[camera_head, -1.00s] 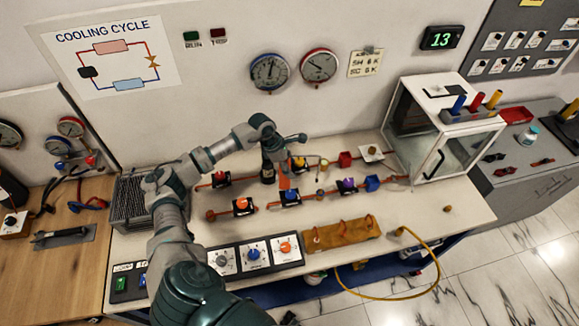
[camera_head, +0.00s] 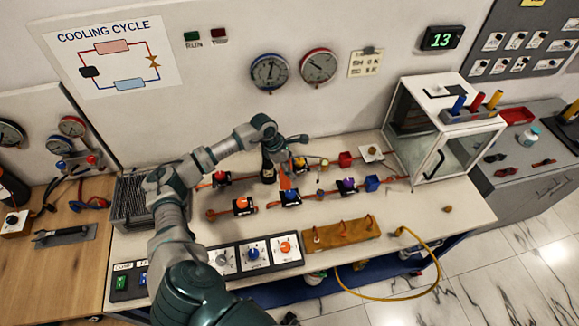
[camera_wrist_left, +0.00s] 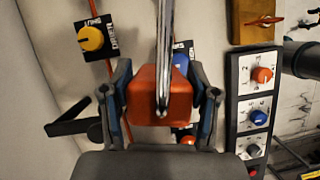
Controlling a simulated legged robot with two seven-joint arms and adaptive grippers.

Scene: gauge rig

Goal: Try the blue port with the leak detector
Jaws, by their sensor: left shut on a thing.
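My left gripper (camera_head: 280,172) is shut on the leak detector, above the pipe rig on the white bench. In the left wrist view the detector's orange body (camera_wrist_left: 160,95) sits between the fingers, with a shiny metal probe reaching away from them. In the head view only a bit of the orange body (camera_head: 285,183) shows beside the fingers. A blue block (camera_head: 372,183), which looks like the blue port, is at the right of the front pipe, to the right of the gripper and apart from it. My right gripper is out of view.
Valves with yellow (camera_head: 299,163), blue (camera_head: 291,196), purple (camera_head: 348,184) and orange (camera_head: 241,204) knobs surround the gripper. A red block (camera_head: 345,159) sits behind the blue one. A glass-walled case (camera_head: 440,130) stands at right; a wooden block (camera_head: 342,234) lies in front.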

